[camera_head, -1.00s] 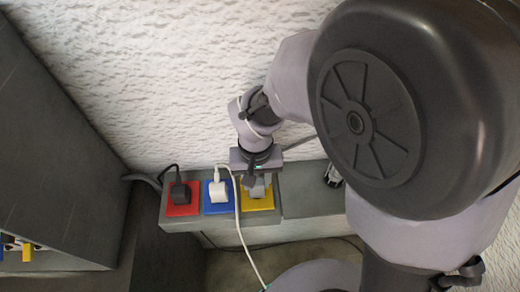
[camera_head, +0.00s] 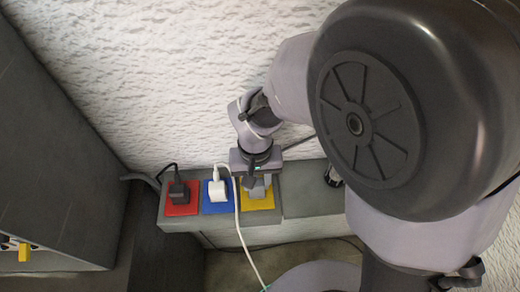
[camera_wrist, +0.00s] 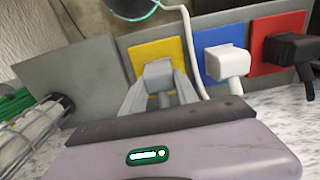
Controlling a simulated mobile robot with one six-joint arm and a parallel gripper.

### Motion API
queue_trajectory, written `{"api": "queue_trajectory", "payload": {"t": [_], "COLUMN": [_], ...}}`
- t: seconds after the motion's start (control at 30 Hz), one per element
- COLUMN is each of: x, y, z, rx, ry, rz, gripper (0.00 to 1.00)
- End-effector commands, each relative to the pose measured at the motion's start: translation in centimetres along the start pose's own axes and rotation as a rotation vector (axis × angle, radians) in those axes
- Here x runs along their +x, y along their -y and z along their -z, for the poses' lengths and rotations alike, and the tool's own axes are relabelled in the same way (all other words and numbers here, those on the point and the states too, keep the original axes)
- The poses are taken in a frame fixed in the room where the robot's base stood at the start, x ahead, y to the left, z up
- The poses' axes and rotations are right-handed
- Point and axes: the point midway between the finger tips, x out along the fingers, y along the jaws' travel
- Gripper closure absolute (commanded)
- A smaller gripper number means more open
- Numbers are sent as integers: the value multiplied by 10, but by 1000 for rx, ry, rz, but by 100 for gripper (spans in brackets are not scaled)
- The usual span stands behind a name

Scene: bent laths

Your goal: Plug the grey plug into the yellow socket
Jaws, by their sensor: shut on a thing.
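The yellow socket (camera_head: 262,204) is a square plate on a grey ledge, right of the blue one in the head view; in the wrist view the yellow socket (camera_wrist: 146,53) is beyond my fingers. My gripper (camera_head: 258,186) is over it, and shows in the wrist view as my gripper (camera_wrist: 158,92) with two grey fingers closed on the grey plug (camera_wrist: 158,70). The plug is in front of the yellow plate, close to or against it. Its front face is hidden, so I cannot tell how far it is in. In the head view my gripper mostly covers it.
A white plug (camera_head: 218,190) sits at the blue socket (camera_head: 207,205), its white cable hanging close beside my gripper. A black plug (camera_head: 179,192) sits at the red socket (camera_head: 171,207). The textured wall (camera_head: 200,70) is close behind. The ledge (camera_head: 308,200) is bare to the right.

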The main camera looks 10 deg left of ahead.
Motion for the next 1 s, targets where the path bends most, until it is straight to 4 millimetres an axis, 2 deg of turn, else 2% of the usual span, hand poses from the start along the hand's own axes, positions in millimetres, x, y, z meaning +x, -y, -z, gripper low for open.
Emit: {"api": "queue_trajectory", "payload": {"t": [0.07,0.1,0.2,0.57,0.67,1.0], "x": [2,2,2,-3,-19,-105], "y": [0,0,0,0,0,0], "z": [0,0,0,0,1,1], "rx": [0,0,0,0,1,1], "ry": [0,0,0,-1,-3,-3], "rz": [0,0,0,0,1,1], "gripper": [100,60,41,39,39,39]}}
